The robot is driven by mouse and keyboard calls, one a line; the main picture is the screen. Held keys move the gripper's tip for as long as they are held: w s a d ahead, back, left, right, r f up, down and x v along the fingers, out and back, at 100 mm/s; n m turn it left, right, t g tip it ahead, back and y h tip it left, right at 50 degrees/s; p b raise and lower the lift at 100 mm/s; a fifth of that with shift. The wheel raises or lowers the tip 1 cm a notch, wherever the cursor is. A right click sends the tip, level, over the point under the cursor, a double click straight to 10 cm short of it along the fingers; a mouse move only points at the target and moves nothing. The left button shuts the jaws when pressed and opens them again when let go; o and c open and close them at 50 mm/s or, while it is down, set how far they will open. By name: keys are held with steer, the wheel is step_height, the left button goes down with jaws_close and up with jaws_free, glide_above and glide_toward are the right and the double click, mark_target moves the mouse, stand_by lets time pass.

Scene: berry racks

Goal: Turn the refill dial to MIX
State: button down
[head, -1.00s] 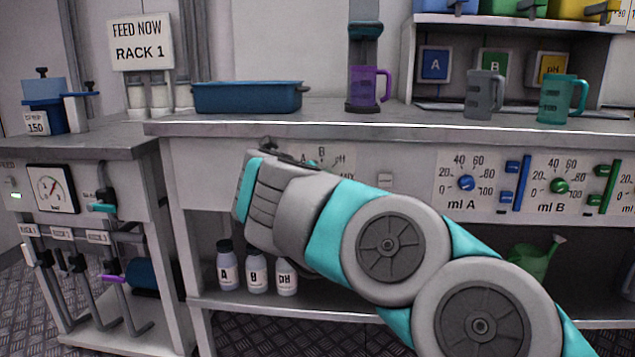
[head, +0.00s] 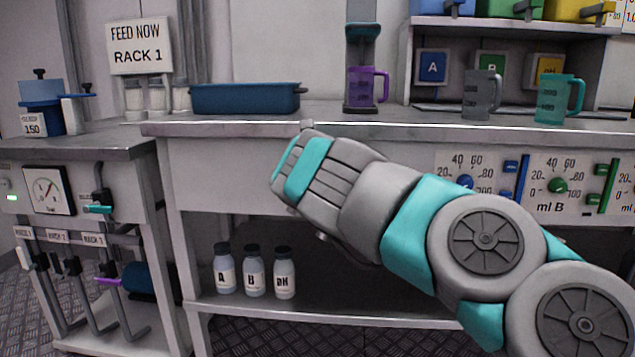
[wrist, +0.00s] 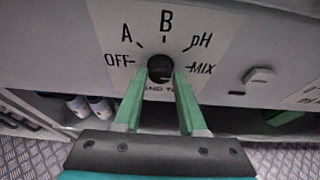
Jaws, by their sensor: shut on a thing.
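The refill dial (wrist: 159,66) is a round black knob on a pale label plate (wrist: 118,62) marked OFF, A, B, pH and MIX in the wrist view. MIX (wrist: 202,69) is at the right and OFF at the left. My gripper (wrist: 160,78) has its two green fingers at the left and right sides of the dial, shut on it. I cannot clearly tell which mark the dial points to. In the head view my arm hides the dial and the fingers.
A blue tray (head: 245,99), a purple jug (head: 370,86), a grey jug and a teal jug (head: 553,100) stand on the bench above. The ml A and ml B panels (head: 537,160) are right of my arm. Bottles (head: 254,272) stand on the lower shelf.

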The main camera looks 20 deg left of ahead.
steer(key=shift+f, duration=0.15)
steer(key=shift+c, duration=2.3)
jaws_free()
steer(key=v, duration=0.7)
steer(key=shift+s+d+r+p, duration=0.2)
steer(key=shift+s+p, duration=0.1)
steer(key=shift+p, duration=0.1)
